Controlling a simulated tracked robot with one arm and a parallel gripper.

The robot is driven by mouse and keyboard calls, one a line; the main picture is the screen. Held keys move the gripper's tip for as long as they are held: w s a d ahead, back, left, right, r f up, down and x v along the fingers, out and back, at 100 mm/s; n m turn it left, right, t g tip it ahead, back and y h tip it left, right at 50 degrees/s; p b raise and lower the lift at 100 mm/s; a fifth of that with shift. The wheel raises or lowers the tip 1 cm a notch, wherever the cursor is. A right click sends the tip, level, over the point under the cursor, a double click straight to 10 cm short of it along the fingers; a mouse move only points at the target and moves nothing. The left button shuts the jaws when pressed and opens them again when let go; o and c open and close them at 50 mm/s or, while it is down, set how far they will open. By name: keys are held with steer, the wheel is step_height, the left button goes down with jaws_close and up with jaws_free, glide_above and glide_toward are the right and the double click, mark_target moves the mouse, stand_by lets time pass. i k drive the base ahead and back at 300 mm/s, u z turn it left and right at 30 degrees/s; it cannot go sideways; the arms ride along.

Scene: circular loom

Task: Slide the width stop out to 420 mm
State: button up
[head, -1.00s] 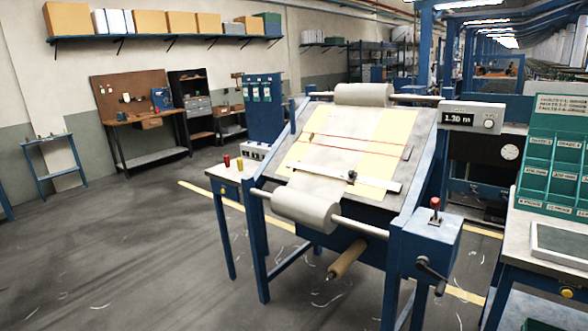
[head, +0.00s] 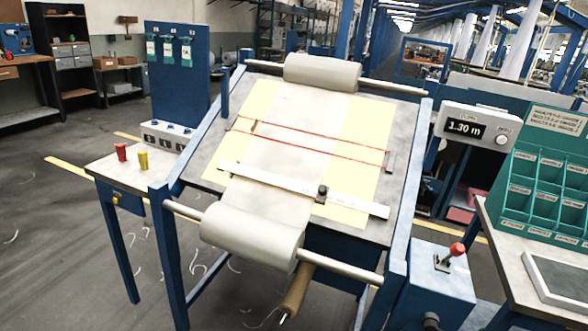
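A pale ruler bar (head: 275,184) lies across the lower part of the sloped inspection table (head: 208,170). A small dark knobbed slider (head: 322,193), which looks like the width stop, sits on the bar right of its middle, near the right edge of the fabric. The scale marks are too small to read. A pale fabric web (head: 285,150) runs down the table between two rolls, over yellow side areas. Two red lines cross it above the bar, with a small dark block (head: 389,161) at their right end. My gripper is not in view.
A red-knobbed lever box (head: 440,270) stands at the table's front right, below a display (head: 465,127) reading 1.30 m. Green bins (head: 545,190) stand at right. The floor at front left is open.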

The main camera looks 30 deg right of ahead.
mark_target(322, 190)
steer(key=z, duration=0.55)
steer(key=i, duration=1.55)
steer(key=z, duration=0.9)
steer(key=k, duration=0.85)
steer(key=z, duration=0.2)
steer(key=i, duration=0.9)
steer(key=u, duration=0.1)
